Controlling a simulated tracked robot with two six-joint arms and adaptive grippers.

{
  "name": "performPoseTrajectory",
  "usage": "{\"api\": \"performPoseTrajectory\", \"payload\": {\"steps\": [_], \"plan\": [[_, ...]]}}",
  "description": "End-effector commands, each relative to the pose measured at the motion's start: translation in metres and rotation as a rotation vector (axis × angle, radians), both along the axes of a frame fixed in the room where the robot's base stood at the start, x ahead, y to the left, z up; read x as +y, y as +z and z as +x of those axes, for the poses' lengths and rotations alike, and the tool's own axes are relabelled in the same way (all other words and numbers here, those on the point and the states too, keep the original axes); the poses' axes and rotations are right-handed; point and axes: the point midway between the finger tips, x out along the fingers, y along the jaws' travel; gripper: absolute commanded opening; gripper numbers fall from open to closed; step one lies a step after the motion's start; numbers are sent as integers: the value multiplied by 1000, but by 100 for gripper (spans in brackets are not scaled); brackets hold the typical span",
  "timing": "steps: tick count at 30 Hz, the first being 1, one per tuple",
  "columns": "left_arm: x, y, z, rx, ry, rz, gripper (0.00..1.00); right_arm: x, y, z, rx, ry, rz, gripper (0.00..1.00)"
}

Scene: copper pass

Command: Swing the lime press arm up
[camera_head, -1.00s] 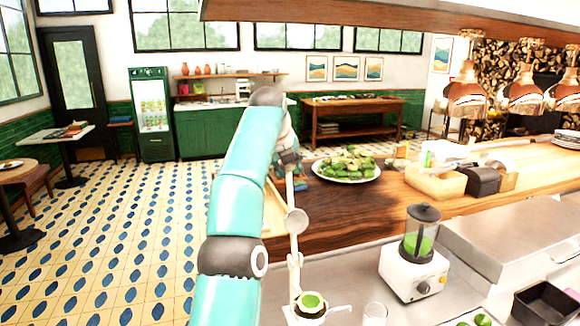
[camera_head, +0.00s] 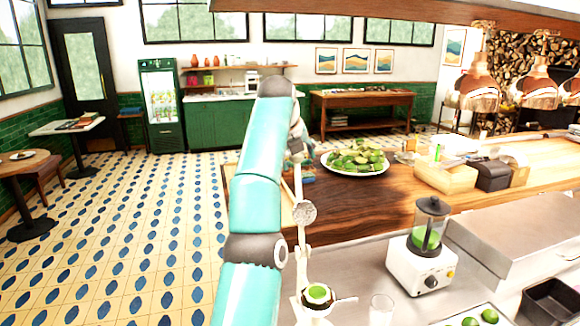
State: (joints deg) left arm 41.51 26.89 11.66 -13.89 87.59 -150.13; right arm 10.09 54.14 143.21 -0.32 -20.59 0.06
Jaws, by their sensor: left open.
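The lime press stands on the steel counter at the bottom centre, with a green lime half (camera_head: 318,293) in its cup. Its pale lever arm (camera_head: 298,185) points up, close to upright, with a round grey disc (camera_head: 304,213) partway along it. My left gripper (camera_head: 299,150) is open at the upper end of the lever. My teal left arm partly hides it, and I cannot tell whether the fingers touch the lever. My right gripper is not in view.
Copper lamps (camera_head: 480,84) hang at the upper right.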

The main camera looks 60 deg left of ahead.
Motion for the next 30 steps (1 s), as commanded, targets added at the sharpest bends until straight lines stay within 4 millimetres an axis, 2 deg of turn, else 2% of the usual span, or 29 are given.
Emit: {"api": "performPoseTrajectory", "payload": {"steps": [7,17,30], "plan": [[-9,9,-9,-2,1,1,65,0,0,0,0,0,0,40],[-26,7,-24,-1,0,1,65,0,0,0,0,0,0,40],[-71,6,-66,-2,-1,1,65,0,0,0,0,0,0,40]]}}
